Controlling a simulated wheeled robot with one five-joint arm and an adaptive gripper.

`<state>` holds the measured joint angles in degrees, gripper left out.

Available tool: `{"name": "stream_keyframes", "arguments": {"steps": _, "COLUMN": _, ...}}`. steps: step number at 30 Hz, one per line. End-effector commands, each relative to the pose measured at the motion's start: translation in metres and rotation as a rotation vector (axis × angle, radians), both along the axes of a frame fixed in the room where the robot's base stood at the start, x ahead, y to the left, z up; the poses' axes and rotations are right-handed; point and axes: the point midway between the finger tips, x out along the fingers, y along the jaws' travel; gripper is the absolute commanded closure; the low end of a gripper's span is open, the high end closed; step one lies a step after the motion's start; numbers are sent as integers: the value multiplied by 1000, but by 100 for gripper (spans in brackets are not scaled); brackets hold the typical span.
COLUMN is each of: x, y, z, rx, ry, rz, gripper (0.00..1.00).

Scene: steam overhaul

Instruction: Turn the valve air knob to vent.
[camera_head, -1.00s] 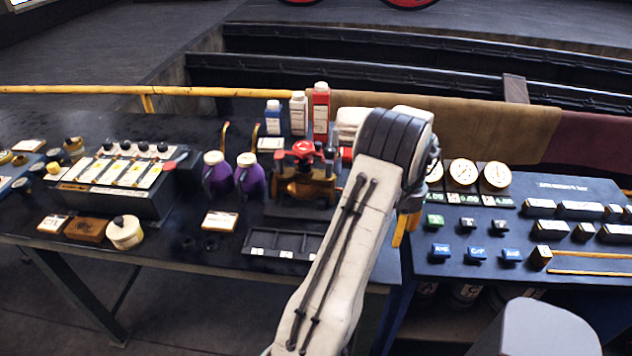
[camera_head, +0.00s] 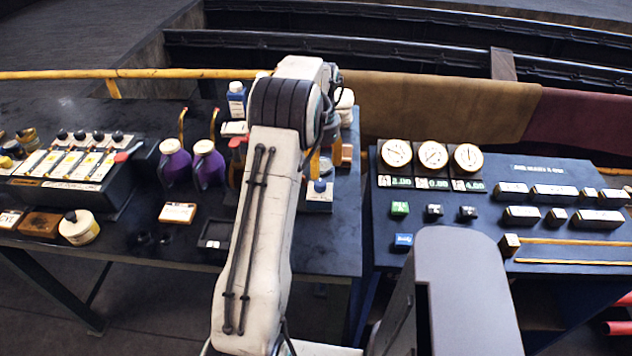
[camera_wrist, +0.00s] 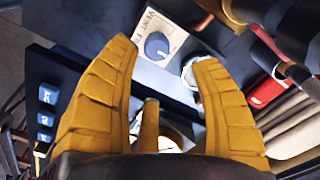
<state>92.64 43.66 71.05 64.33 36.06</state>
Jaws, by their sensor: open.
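The valve air knob (camera_wrist: 157,46) is a round blue knob on a white plate (camera_wrist: 146,25) with lettering, of which "VENT" is readable in the wrist view. In the head view the blue knob (camera_head: 320,185) and its plate (camera_head: 319,204) are at the bench's right end, just right of my arm. My gripper (camera_wrist: 166,62) is open, its yellow fingers spread. The knob appears between and beyond the fingertips, apart from them. In the head view only part of a yellow finger (camera_head: 314,163) shows; my arm hides the rest.
Purple jugs (camera_head: 209,162) and a blue bottle (camera_head: 236,100) stand left of my arm. A red-handled fixture (camera_head: 237,146) is partly hidden behind it. A panel with gauges (camera_head: 432,155) and switches is to the right. In the wrist view, a red object (camera_wrist: 265,91) lies right of the fingers.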

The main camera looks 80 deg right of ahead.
Motion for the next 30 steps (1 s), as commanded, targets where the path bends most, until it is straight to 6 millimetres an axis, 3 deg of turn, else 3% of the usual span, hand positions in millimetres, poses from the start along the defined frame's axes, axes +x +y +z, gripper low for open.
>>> {"name": "stream_keyframes", "arguments": {"steps": 11, "x": 0, "y": 4, "z": -5, "rx": 18, "ry": -2, "rz": -138, "gripper": 43}}
{"name": "stream_keyframes", "arguments": {"steps": 24, "x": 0, "y": 4, "z": -55, "rx": 20, "ry": -2, "rz": -145, "gripper": 43}}
{"name": "stream_keyframes", "arguments": {"steps": 30, "x": 0, "y": 4, "z": -69, "rx": 18, "ry": -2, "rz": -144, "gripper": 43}}
